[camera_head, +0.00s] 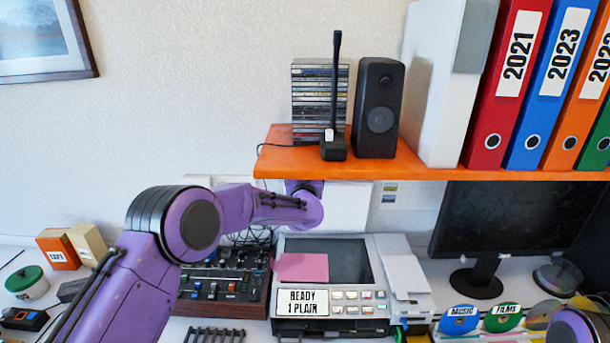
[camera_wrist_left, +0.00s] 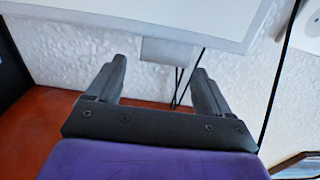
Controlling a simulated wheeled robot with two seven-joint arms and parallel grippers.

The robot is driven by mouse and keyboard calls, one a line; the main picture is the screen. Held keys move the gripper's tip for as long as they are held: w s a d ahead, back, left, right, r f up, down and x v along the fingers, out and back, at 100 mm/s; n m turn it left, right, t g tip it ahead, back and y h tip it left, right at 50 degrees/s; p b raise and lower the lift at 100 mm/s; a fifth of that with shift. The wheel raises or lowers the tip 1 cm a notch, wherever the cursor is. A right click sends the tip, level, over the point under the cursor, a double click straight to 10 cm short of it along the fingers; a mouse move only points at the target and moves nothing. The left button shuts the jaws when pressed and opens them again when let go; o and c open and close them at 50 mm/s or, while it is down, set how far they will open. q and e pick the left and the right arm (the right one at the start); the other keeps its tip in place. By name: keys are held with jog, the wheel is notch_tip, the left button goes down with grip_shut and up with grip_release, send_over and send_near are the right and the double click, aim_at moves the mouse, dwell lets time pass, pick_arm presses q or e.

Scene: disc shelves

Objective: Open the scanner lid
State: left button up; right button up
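The scanner (camera_head: 386,262) stands on the desk in the middle of the head view, with its dark glass (camera_head: 345,258) uncovered and a pink sheet (camera_head: 302,267) lying on the glass's left part. Its white lid (camera_head: 347,207) stands raised behind the glass, partly hidden by my left arm. My left gripper (camera_head: 304,186) is at the lid's upper part, just under the orange shelf, mostly hidden by its own wrist. In the left wrist view its fingers (camera_wrist_left: 160,72) are apart, with a pale tab (camera_wrist_left: 168,51) of the white panel just beyond the tips. My right gripper is out of view.
The orange shelf (camera_head: 285,160) hangs close above my left wrist, carrying a speaker (camera_head: 378,108), a black antenna device (camera_head: 334,145) and binders. A mixer panel (camera_head: 222,286) lies left of the scanner; a monitor (camera_head: 510,225) and disc holders stand right.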

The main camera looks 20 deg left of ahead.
pick_arm(q)
jog(key=b+v, duration=0.3)
jog(key=v, duration=0.7)
jog(key=shift+s+b, duration=0.25)
jog(key=shift+b, duration=0.1)
jog(key=shift+d, duration=0.1)
